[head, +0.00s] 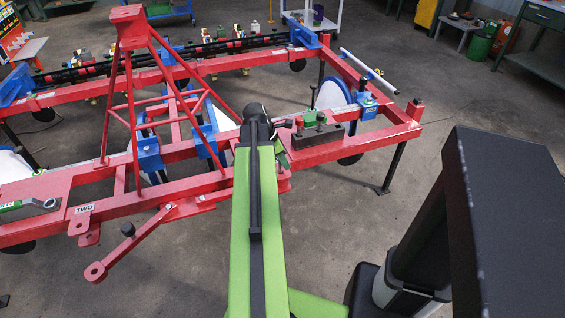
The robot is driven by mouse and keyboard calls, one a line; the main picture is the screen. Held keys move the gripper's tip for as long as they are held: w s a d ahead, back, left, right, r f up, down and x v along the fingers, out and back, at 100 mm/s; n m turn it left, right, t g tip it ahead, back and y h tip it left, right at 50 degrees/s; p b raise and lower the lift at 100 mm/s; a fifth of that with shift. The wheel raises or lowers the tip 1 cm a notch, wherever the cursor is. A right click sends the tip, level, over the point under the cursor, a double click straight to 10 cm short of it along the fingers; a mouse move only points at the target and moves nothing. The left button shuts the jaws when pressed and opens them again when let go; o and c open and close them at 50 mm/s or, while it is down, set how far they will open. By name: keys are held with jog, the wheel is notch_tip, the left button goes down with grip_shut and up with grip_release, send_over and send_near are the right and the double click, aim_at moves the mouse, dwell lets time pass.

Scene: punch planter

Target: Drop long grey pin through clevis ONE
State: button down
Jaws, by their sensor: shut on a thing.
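My green arm reaches forward up the middle of the head view. The dark end that carries my gripper (258,114) is over the red frame, left of a dark grey block. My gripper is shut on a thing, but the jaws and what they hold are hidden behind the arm. I cannot make out the long grey pin. A red clevis (80,226) at the lower left has the label TWO beside it. No label ONE shows. Part of the red frame near the arm's end is covered by the arm, so clevis ONE cannot be picked out.
The dark grey block (318,137) stands on the red frame (390,134), with short upright pieces on it.

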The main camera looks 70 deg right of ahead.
aim_at(283, 172)
jog(key=shift+f+b, duration=1.55)
jog(key=shift+r, duration=0.25)
jog(key=shift+r+p, duration=1.35)
jog(key=shift+p, duration=0.25)
